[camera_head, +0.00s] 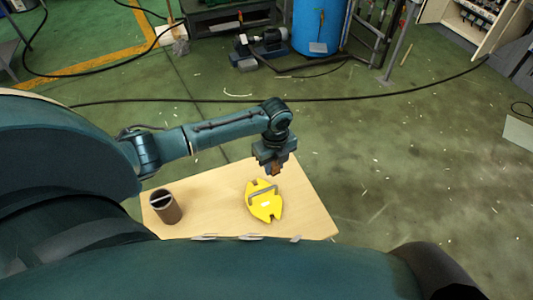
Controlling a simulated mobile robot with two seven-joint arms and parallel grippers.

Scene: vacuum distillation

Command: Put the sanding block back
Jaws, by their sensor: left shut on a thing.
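My left gripper (275,171) points down over the back part of the light wooden table (215,185). It is shut on a small brown thing, which I take to be the sanding block (276,169); the fingers hide most of it. The block is just behind and above a yellow piece (266,209) with a grey bar across it, lying on the table. I cannot tell whether block and yellow piece touch. My right gripper is not in view.
A brown open cylinder (166,207) with a light strip across its mouth stands at the table's left. The table between it and the yellow piece is clear. A blue barrel (318,25), a motor (262,43) and black cables (400,92) are on the green floor beyond.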

